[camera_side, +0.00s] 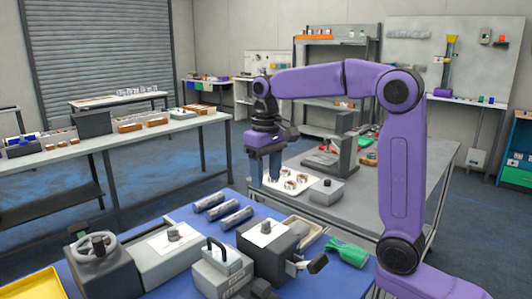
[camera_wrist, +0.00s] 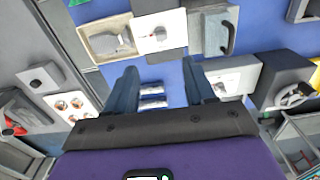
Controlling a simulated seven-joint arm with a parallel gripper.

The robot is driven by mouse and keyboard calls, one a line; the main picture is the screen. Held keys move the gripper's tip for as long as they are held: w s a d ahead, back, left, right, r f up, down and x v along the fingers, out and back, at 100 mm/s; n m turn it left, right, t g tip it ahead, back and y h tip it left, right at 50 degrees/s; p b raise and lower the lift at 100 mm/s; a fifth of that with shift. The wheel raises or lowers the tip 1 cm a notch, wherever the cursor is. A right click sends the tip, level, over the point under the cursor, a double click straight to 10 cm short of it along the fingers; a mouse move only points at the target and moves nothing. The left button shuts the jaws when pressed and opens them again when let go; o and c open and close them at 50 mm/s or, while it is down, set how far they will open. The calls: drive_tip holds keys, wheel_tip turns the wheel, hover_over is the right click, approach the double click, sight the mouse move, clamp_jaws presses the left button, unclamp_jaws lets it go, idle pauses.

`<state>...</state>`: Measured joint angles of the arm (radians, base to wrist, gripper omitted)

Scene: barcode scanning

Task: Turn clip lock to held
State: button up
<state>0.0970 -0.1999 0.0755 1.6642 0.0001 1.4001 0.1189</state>
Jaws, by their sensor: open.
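No part is marked as the clip lock, and I cannot tell which fixture carries it. On the blue table, a dark box with a white plate and grey knob (camera_side: 267,232) stands at the right; it also shows in the wrist view (camera_wrist: 158,34). A second white plate with a knob (camera_side: 173,238) tops the grey block to its left. A grey box with a black handle (camera_side: 222,265) stands in front. My gripper (camera_side: 263,180) points down, open and empty, above the table's far side. In the wrist view, its fingers (camera_wrist: 160,72) frame silver cylinders from above, apart from the knobs.
Several silver cylinders (camera_side: 222,206) lie on the blue table (camera_side: 190,203). A handwheel unit (camera_side: 98,250) stands at the left, a green object (camera_side: 346,252) at the right. A white tray of rings (camera_side: 290,181) sits on the grey table behind. Space above the fixtures looks clear.

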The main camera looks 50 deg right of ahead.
drive_tip(key=shift+r, duration=2.6)
drive_tip(key=s+a+f+n, duration=0.1)
drive_tip(key=s+f+n, duration=0.5)
drive_tip(key=s, duration=0.8)
drive_tip(key=s+a+f+n, duration=0.2)
drive_tip(key=s+f+n, duration=0.4)
drive_tip(key=s+f, duration=0.5)
drive_tip(key=s, duration=0.3)
drive_tip(key=shift+s+a+n, duration=0.15)
drive_tip(key=shift+s+n, duration=0.15)
drive_tip(key=shift+n, duration=0.1)
